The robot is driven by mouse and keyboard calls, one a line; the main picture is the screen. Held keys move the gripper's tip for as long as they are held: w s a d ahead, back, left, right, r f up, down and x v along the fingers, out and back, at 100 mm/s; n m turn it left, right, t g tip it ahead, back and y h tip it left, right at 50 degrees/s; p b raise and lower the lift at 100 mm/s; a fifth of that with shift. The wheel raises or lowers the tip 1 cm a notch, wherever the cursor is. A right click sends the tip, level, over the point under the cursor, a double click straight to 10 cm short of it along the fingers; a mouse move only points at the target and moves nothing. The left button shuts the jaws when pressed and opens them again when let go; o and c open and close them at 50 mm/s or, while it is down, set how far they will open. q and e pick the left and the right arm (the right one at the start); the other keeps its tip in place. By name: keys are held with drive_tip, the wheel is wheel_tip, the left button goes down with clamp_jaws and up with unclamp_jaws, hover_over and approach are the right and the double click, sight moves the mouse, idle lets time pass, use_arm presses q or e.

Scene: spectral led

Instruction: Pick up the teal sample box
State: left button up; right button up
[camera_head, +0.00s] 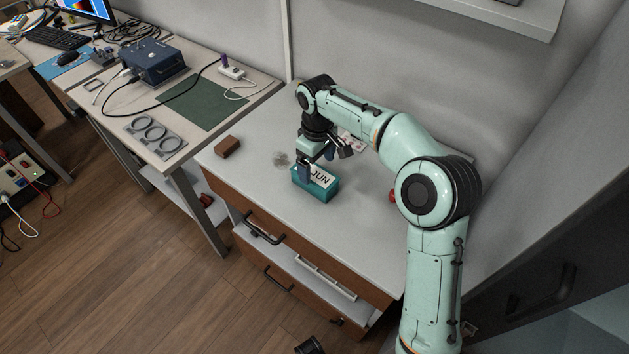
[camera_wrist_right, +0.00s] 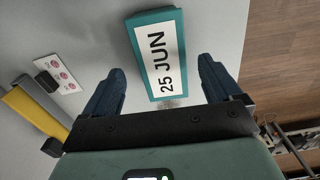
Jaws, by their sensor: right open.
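The teal sample box (camera_head: 316,184) sits on the grey cabinet top (camera_head: 350,235) in the head view, with a white label reading "JUN". In the right wrist view the box (camera_wrist_right: 141,50) shows its label "25 JUN" and lies beyond and between the fingers. My right gripper (camera_head: 318,163) is at the box in the head view, partly hiding its far side. In the wrist view the right gripper (camera_wrist_right: 160,88) is open, with a blue finger on each side and nothing held. I cannot tell whether a finger touches the box. My left gripper is not in view.
A brown block (camera_head: 227,147) lies left of the box on the cabinet top. A red object (camera_head: 393,196) is to the right, near my arm. A card with red marks (camera_wrist_right: 58,73) lies beside the gripper. The cabinet's front area is clear.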

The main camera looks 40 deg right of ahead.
sight(317, 175)
wheel_tip(317, 175, down, 6)
drive_tip(key=shift+s+a+b, duration=0.1)
drive_tip(key=shift+b, duration=0.5)
drive_tip(key=c, duration=1.2)
